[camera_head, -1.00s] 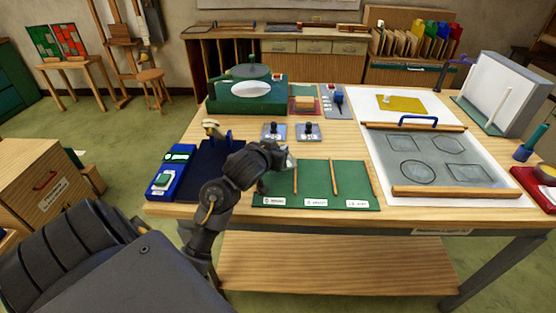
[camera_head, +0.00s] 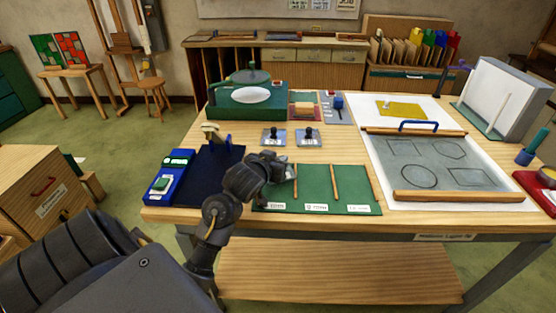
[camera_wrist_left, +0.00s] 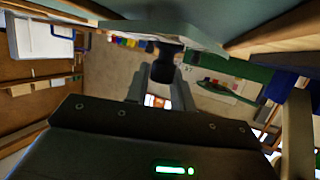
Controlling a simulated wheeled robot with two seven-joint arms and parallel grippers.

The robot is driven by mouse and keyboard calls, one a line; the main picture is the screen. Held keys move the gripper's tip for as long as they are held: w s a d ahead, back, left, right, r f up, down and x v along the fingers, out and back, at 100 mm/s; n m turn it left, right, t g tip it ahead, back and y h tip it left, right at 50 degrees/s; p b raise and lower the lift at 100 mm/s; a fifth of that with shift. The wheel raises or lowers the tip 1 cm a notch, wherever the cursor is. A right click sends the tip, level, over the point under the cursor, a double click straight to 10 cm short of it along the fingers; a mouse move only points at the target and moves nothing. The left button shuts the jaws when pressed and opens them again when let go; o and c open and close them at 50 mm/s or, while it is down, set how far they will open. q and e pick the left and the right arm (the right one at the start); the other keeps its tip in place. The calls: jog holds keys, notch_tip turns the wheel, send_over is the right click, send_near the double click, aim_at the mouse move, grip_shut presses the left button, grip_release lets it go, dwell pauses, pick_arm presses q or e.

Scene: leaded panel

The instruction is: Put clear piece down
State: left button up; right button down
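My left gripper (camera_head: 280,172) is low over the left section of the green mat (camera_head: 351,188), which has wooden dividers and white labels along its front. In the left wrist view, the dark fingertips (camera_wrist_left: 164,62) look closed on a pale, see-through clear piece (camera_wrist_left: 165,34). In the head view only a small pale edge of the piece (camera_head: 291,171) shows beside the fingers. I cannot tell whether the piece touches the mat. My right gripper is not in view.
Two small grey switch plates (camera_head: 274,137) (camera_head: 308,138) lie behind the mat. A grey drawing board (camera_head: 465,150) with shape outlines lies to the right. A green machine (camera_head: 225,108) stands behind.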

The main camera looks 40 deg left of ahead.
pick_arm(q)
jog(key=o, duration=0.3)
jog(key=shift+s+d+f, duration=0.1)
jog(key=shift+d+f, duration=0.1)
jog(key=shift+f, duration=0.35)
jog(key=shift+s+d+f, duration=0.1)
jog(key=shift+d+f, duration=0.05)
jog(key=shift+f, duration=0.35)
jog(key=shift+o, duration=0.2)
jog(key=shift+w+r, duration=0.1)
jog(key=shift+r, duration=0.25)
jog(key=p+v, duration=0.2)
jog(key=v, duration=0.1)
jog(key=r+p+v, duration=0.1)
jog(key=v, duration=0.3)
jog(key=p+v, duration=0.2)
jog(key=v, duration=0.1)
jog(key=shift+a+r+p, duration=0.3)
jog(key=shift+r+p, duration=0.05)
jog(key=shift+r, duration=0.1)
jog(key=shift+s+d+r+p, duration=0.15)
jog(key=shift+s+d+p, duration=0.1)
jog(key=shift+s+p, duration=0.3)
jog(key=shift+s, duration=0.2)
